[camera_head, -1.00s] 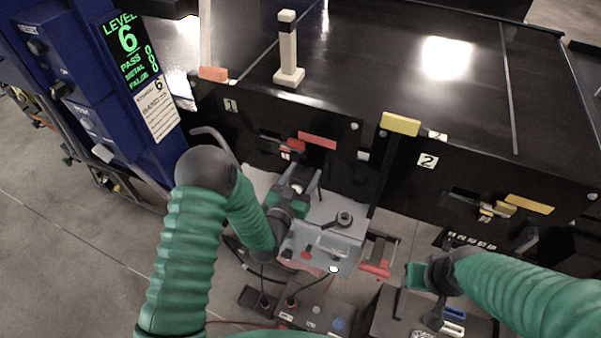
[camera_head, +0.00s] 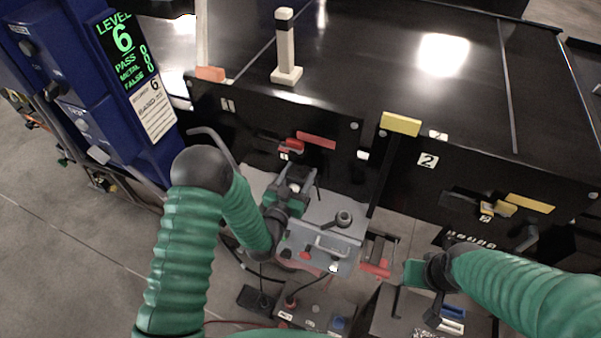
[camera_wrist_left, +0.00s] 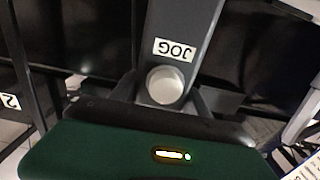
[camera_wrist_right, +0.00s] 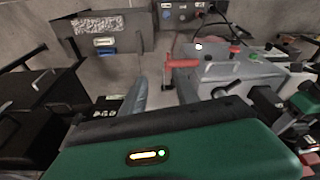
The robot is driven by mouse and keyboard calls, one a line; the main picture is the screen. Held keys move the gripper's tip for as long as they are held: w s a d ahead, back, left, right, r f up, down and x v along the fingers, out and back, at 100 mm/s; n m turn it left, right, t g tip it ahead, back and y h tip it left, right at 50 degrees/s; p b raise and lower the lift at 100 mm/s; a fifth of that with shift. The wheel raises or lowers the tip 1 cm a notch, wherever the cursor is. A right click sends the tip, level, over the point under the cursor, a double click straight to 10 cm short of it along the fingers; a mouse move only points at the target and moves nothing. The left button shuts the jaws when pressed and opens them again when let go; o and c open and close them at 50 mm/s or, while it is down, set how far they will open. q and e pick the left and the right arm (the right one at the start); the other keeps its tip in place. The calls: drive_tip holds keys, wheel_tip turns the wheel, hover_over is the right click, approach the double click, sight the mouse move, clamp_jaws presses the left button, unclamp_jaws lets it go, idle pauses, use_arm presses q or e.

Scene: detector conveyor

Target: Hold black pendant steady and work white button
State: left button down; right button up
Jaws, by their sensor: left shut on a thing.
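The black pendant (camera_wrist_left: 185,32) shows in the left wrist view with a "JOG" label and a round white button (camera_wrist_left: 165,85) on its face. My left gripper (camera_wrist_left: 166,100) is shut on the pendant, with a finger on each side near the button. In the head view my left gripper (camera_head: 288,196) is in front of the black conveyor side, above the grey box; the button is too small to make out there. My right gripper (camera_head: 412,276) is low at the right, away from the pendant; its fingers do not show clearly.
A grey control box (camera_head: 325,246) with a handle stands below my left gripper. Red levers (camera_head: 315,140) and yellow levers (camera_head: 530,203) are on the conveyor front. A white post (camera_head: 286,55) stands on the belt. A blue cabinet with a "LEVEL 6" display (camera_head: 124,38) is at the left.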

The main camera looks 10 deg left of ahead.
drive_tip(key=shift+a+r, duration=0.15)
drive_tip(key=shift+a, duration=0.75)
drive_tip(key=shift+d, duration=0.3)
drive_tip(key=c, duration=0.6)
drive_tip(key=shift+d, duration=0.4)
clamp_jaws()
drive_tip(key=shift+a, duration=0.5)
drive_tip(key=shift+d, duration=0.35)
drive_tip(key=shift+a, duration=0.2)
